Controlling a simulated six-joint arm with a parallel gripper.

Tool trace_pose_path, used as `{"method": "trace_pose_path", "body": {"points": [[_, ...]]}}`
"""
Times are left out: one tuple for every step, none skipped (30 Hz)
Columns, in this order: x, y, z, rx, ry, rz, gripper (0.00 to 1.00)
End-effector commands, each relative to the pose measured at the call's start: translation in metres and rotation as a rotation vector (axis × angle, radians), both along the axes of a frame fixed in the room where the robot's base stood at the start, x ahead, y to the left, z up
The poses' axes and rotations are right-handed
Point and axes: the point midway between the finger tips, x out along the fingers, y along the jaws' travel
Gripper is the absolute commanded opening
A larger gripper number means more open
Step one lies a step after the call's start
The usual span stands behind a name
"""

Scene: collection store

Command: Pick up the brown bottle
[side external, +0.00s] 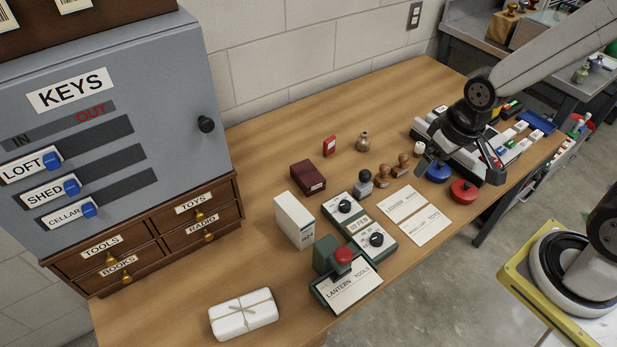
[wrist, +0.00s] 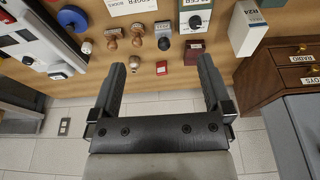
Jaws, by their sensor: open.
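The brown bottle (side external: 362,142) is small and round-bodied with a short neck. It stands upright on the wooden table, right of a small red box, in the side external view. In the wrist view the bottle (wrist: 133,64) shows near the tip of the left finger, on the inner side. My gripper (wrist: 161,64) has its two dark fingers spread wide with nothing between them.
The red box (side external: 329,146) and a dark red box (side external: 307,179) stand left of the bottle. Wooden-handled stamps (side external: 383,175) stand just in front of it. A grey key cabinet (side external: 120,190) fills the left. The table behind the bottle (side external: 330,105) is clear up to the wall.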

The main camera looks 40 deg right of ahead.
Motion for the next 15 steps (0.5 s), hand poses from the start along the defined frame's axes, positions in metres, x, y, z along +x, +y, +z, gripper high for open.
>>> {"method": "trace_pose_path", "body": {"points": [[0.000, 0.000, 0.000, 0.000, 0.000, 0.000, 1.00], [0.001, 0.000, 0.000, 0.000, 0.000, -0.002, 1.00], [0.002, 0.000, 0.000, 0.001, 0.000, -0.005, 1.00], [0.003, 0.000, 0.000, 0.002, 0.001, -0.010, 1.00], [0.005, -0.001, 0.000, 0.003, 0.001, -0.015, 1.00], [0.007, -0.001, 0.001, 0.005, 0.003, -0.026, 1.00], [0.010, -0.002, 0.000, 0.007, 0.005, -0.035, 1.00], [0.014, -0.002, 0.000, 0.010, 0.006, -0.049, 1.00], [0.019, -0.003, 0.001, 0.014, 0.009, -0.069, 1.00], [0.024, -0.004, 0.001, 0.017, 0.011, -0.087, 1.00], [0.029, -0.004, 0.000, 0.021, 0.015, -0.106, 1.00], [0.037, -0.006, 0.000, 0.027, 0.020, -0.136, 1.00], [0.044, -0.007, 0.000, 0.032, 0.022, -0.162, 1.00], [0.051, -0.008, 0.000, 0.036, 0.026, -0.189, 1.00], [0.061, -0.011, -0.001, 0.043, 0.032, -0.228, 1.00]]}}
